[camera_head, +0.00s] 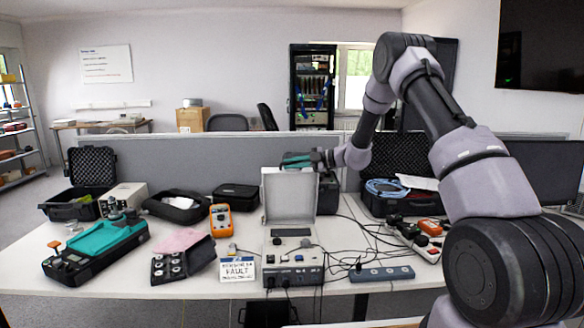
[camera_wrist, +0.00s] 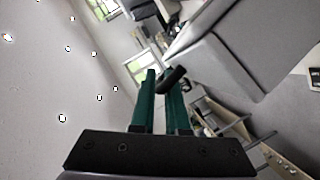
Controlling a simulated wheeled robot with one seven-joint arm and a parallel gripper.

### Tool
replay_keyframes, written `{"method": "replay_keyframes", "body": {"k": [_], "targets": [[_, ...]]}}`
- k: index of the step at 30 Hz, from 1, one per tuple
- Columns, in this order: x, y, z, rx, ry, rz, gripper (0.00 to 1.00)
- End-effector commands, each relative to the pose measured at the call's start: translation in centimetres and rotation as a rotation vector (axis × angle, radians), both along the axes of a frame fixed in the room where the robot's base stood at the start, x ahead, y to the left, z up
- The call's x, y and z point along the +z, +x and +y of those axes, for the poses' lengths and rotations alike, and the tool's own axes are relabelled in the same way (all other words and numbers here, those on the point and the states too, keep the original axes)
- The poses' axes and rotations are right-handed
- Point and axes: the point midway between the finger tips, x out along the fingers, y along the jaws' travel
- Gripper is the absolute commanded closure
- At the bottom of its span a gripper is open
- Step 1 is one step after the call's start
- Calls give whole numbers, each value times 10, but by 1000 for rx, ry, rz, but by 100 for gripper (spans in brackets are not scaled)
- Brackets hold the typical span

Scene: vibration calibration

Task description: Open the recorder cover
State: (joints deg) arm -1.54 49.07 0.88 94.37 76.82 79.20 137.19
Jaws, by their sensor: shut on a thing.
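The recorder (camera_head: 292,262) is a light grey box with a display and knobs on its top panel, at the table's front middle. Its cover (camera_head: 288,196) stands upright at the back of the box, so the panel is exposed. My gripper (camera_head: 297,161) is at the cover's top edge, reaching in from the right. In the wrist view my gripper's green fingers (camera_wrist: 164,95) are close together, with a dark handle-like piece (camera_wrist: 173,79) at their tips. How the fingers meet the cover is partly hidden in the head view.
A grey partition (camera_head: 190,165) runs behind the table. An orange multimeter (camera_head: 221,221), a sign (camera_head: 237,270) and a black case of discs (camera_head: 183,262) stand left of the recorder. A power strip (camera_head: 381,274) and cables lie to its right. An open black case (camera_head: 398,165) stands at the back right.

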Motion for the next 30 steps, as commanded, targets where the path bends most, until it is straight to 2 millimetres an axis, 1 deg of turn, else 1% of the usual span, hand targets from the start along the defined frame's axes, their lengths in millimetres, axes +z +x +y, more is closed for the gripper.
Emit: {"method": "replay_keyframes", "body": {"k": [9, 10, 11, 12, 24, 26, 29, 30], "targets": [[-1, 0, 0, 1, -3, -1, 100], [-1, 0, 0, 1, -3, -1, 84], [-1, 0, 0, 1, -3, -1, 72], [-1, 0, 0, 1, -3, 0, 58], [-3, -1, -2, 1, -5, 3, 58], [-2, -2, -6, 1, -5, 3, 58], [1, -6, -19, -2, -6, 2, 58], [3, -8, -26, -4, -6, 1, 58]]}}
